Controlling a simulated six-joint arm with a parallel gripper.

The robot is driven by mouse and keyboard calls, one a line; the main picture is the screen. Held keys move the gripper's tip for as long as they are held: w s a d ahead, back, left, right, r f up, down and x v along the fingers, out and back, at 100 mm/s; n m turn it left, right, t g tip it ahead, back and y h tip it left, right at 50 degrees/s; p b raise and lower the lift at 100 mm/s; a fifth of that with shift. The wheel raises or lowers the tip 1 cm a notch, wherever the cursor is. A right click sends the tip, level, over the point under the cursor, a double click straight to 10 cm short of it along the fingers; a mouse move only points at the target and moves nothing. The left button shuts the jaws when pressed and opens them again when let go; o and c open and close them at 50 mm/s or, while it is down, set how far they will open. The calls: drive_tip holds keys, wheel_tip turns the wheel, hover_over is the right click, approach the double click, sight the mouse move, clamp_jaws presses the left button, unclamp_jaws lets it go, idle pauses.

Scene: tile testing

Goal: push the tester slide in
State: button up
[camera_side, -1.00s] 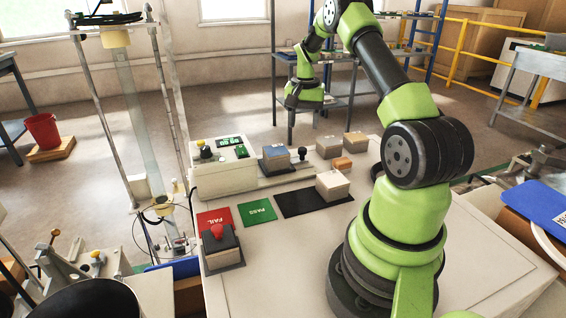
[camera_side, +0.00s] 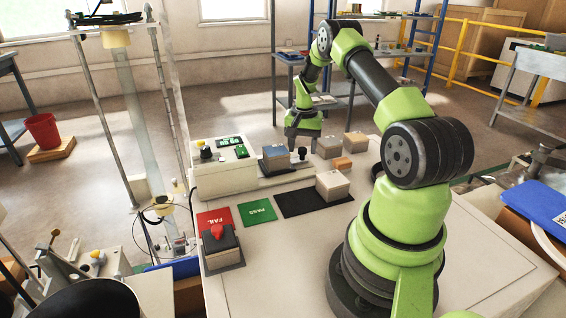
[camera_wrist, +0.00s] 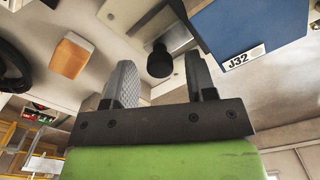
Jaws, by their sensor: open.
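The tester (camera_side: 236,170) is a white box with a green-lit display on the left of the bench. Its pale slide (camera_side: 288,179) sticks out to the right, bearing a block with a blue-grey top (camera_side: 276,151). The slide's black knob (camera_side: 302,154) stands at its outer end. My gripper (camera_side: 303,146) is open, pointing down over the knob. In the wrist view the knob (camera_wrist: 160,60) shows between the two grey fingers, with gaps on both sides. The block's blue face labelled J32 (camera_wrist: 252,28) lies to the right. How deep the fingers reach is unclear.
Two beige blocks (camera_side: 329,147) and an orange block (camera_side: 342,163) stand close right of the knob. Another beige block (camera_side: 332,186) sits on a black mat (camera_side: 298,204).

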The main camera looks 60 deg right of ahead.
sight(283, 149)
drive_tip(key=c, duration=0.8)
drive_tip(key=shift+w+a, duration=2)
drive_tip(key=shift+w, duration=0.05)
drive_tip(key=shift+w+a, duration=2)
drive_tip(key=o, duration=0.5)
drive_tip(key=shift+o, duration=0.2)
drive_tip(key=shift+r, duration=0.15)
